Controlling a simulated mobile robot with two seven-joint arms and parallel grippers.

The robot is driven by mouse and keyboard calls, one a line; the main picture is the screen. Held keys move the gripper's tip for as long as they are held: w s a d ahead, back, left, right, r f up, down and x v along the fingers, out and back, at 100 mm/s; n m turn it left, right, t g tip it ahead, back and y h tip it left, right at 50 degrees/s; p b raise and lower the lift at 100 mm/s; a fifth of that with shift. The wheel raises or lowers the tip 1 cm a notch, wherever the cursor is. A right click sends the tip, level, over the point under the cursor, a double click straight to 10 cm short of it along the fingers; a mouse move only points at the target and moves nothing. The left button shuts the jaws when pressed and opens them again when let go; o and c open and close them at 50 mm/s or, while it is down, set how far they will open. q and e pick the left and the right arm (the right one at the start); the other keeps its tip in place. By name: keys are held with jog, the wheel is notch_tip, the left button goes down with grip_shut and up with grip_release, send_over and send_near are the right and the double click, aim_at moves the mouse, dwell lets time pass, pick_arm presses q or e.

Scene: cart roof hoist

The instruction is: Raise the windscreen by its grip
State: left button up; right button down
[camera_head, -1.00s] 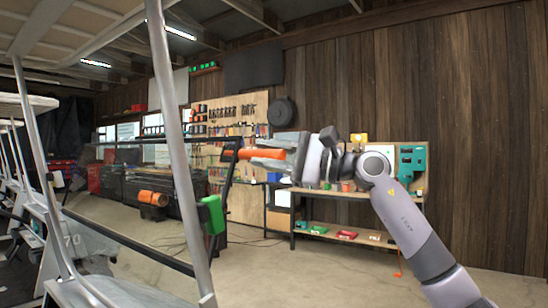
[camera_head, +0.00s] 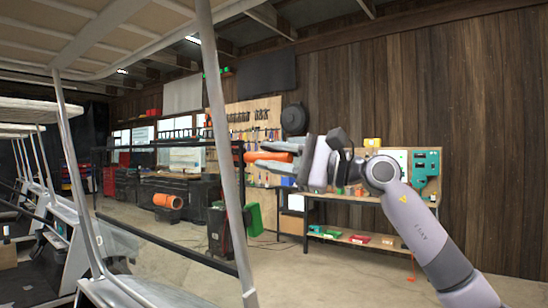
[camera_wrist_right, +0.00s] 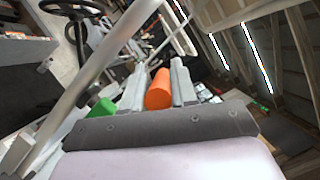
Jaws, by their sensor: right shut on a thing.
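The windscreen is a clear pane in a thin dark frame, with its lower bar (camera_head: 185,251) crossing behind the cart's pale post. An orange grip (camera_head: 272,157) sticks out to the right near its top edge. My right gripper (camera_head: 276,160) is shut on this grip, coming from the right. In the right wrist view the orange grip (camera_wrist_right: 159,90) lies between the two grey fingers (camera_wrist_right: 157,92). Much of the pane is hard to see against the room behind. My left gripper is not in view.
The cart's pale roof post (camera_head: 224,150) stands just left of the grip, and the roof (camera_head: 100,35) is above. A green block (camera_head: 253,219) shows right of the post. A shelf bench (camera_head: 350,197) stands behind my right arm. The floor between is open.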

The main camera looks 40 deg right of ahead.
jog(key=shift+a+f, duration=0.25)
jog(key=shift+f, duration=0.05)
jog(key=c, duration=1)
grip_release()
jog(key=shift+o, duration=0.2)
jog(key=shift+d, duration=0.1)
jog(key=shift+s+r, duration=0.1)
jog(key=b+v, duration=0.3)
jog(key=v, duration=0.4)
